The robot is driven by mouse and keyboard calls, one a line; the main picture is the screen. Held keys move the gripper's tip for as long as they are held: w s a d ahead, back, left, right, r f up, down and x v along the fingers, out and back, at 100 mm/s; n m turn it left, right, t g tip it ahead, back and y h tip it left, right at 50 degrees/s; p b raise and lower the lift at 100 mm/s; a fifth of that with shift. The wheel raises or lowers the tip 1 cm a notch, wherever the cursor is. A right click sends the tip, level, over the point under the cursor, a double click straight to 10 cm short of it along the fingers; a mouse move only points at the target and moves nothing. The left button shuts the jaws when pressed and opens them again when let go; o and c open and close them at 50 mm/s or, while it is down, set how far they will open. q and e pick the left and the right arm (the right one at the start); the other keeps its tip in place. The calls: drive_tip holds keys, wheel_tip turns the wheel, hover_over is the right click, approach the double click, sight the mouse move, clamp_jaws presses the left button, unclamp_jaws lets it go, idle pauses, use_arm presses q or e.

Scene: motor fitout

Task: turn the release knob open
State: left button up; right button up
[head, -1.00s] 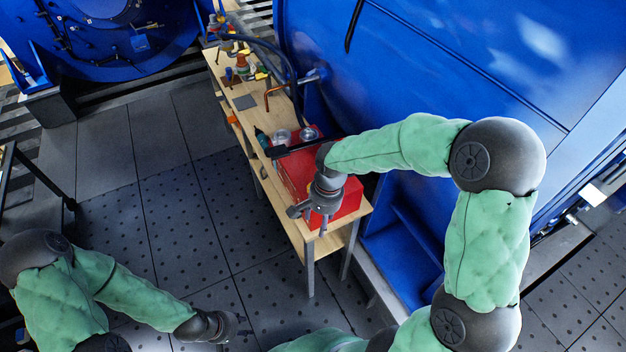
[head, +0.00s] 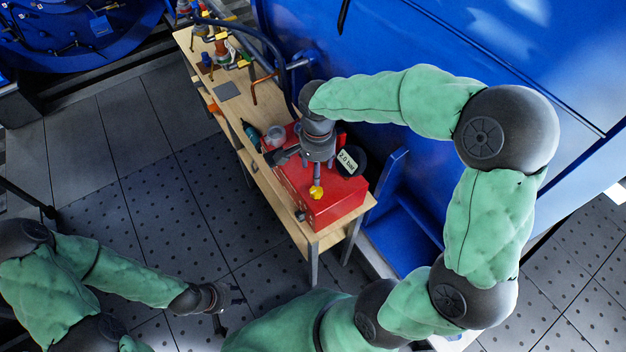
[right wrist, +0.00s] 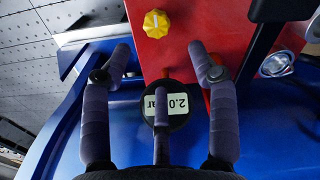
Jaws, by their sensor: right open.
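The yellow release knob (head: 316,191) sits on top of the red box (head: 335,205), near its front edge. The right wrist view shows the knob (right wrist: 157,23) with a pale line across it, above and beyond my fingertips. My right gripper (head: 301,172) hangs over the box beside the knob, with one finger overlapping the knob in the head view. In the wrist view my right gripper (right wrist: 160,50) has its fingers spread with nothing between them; I see no contact. My left gripper (head: 226,304) is low at the left, far from the box, fingers apart and empty.
A round black gauge labelled "2.0 bar" (head: 349,160) is beside the red box. The wooden bench (head: 240,112) holds a teal bottle (head: 252,135), a clear jar (head: 276,136) and several fittings. A large blue machine (head: 400,40) stands close behind.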

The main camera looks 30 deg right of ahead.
sight(317, 189)
wheel_tip(317, 189, down, 10)
drive_tip(key=b, duration=0.2)
drive_tip(key=shift+s+r+b, duration=0.15)
drive_tip(key=shift+b, duration=0.2)
drive_tip(key=c, duration=1.1)
